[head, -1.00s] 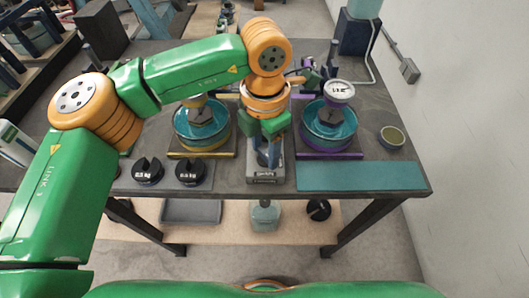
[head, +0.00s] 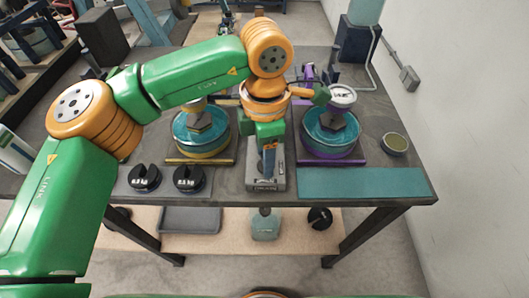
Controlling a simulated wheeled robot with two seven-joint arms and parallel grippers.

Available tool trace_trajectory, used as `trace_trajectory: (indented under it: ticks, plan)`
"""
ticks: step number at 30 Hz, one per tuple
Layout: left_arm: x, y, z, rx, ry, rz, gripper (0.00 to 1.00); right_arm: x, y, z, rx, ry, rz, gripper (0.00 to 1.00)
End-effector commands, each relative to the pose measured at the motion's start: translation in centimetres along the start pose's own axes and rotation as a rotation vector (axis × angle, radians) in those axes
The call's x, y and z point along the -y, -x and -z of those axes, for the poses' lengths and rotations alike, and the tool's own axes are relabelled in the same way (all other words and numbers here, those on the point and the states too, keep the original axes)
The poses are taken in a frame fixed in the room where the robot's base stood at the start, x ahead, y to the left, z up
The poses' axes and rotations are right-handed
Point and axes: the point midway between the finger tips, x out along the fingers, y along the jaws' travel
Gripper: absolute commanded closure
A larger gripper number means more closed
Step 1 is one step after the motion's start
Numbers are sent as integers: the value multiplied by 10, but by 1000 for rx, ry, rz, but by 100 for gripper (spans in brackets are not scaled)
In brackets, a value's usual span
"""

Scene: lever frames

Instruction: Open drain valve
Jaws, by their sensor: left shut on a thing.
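My left gripper (head: 268,143) reaches over the middle of the bench from above. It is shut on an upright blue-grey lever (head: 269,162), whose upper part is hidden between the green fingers. The lever stands on a narrow grey base block (head: 265,181) with a small label at its front. I take this lever to be the drain valve handle, but the label is too small to read. My right gripper is not in view.
A teal pan on a yellow-edged stand (head: 200,151) is left of the lever. Another on a purple-edged stand (head: 331,155) is right. Two black weights (head: 144,177) lie at front left. A teal mat (head: 362,183) and small bowl (head: 395,143) are at right.

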Motion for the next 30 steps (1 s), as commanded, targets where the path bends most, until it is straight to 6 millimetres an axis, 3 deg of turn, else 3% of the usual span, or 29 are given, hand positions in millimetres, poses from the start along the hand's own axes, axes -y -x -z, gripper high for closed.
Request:
trace_trajectory:
  ticks: [6, 7, 10, 20, 27, 30]
  plan:
    - [0, 0, 0, 1, 0, 1, 100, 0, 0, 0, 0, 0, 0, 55]
    - [0, 0, 0, 0, 0, 1, 42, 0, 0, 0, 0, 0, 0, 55]
    - [0, 0, 0, 0, 0, 1, 18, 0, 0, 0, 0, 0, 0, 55]
    - [0, 5, 0, 1, 1, 0, 18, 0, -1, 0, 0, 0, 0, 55]
    - [0, 55, -1, 1, 1, -2, 18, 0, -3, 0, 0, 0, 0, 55]
    - [0, 67, -1, 0, 1, 0, 18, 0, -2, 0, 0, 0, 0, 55]
